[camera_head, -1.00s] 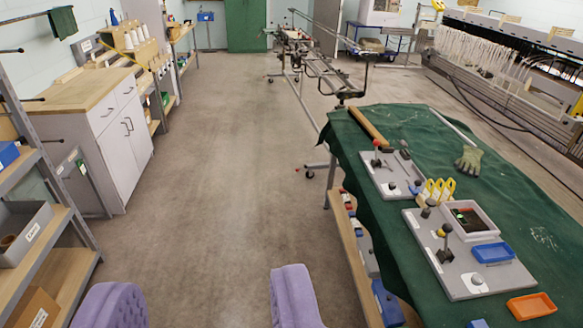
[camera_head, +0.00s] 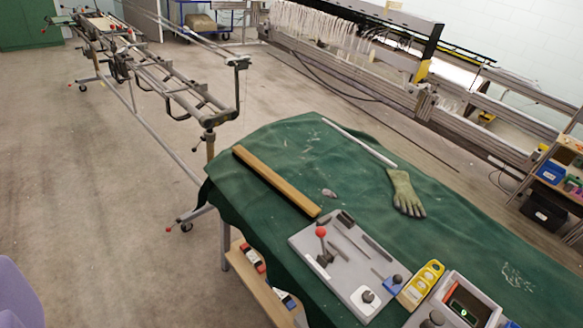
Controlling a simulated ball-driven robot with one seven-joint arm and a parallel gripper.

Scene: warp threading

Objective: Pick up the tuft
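A small grey clump that looks like the tuft (camera_head: 328,193) lies on the green cloth of the table (camera_head: 300,150). It sits between a wooden bar (camera_head: 277,181) and a green glove (camera_head: 404,192), apart from both. It is too small to make out in detail. My gripper is not in view.
A grey board (camera_head: 350,262) with a red-knobbed lever stands in front of the clump, beside a yellow holder (camera_head: 421,285) and a grey tray (camera_head: 466,302). A pale rod (camera_head: 360,142) lies behind. A purple padded piece (camera_head: 15,295) shows at lower left.

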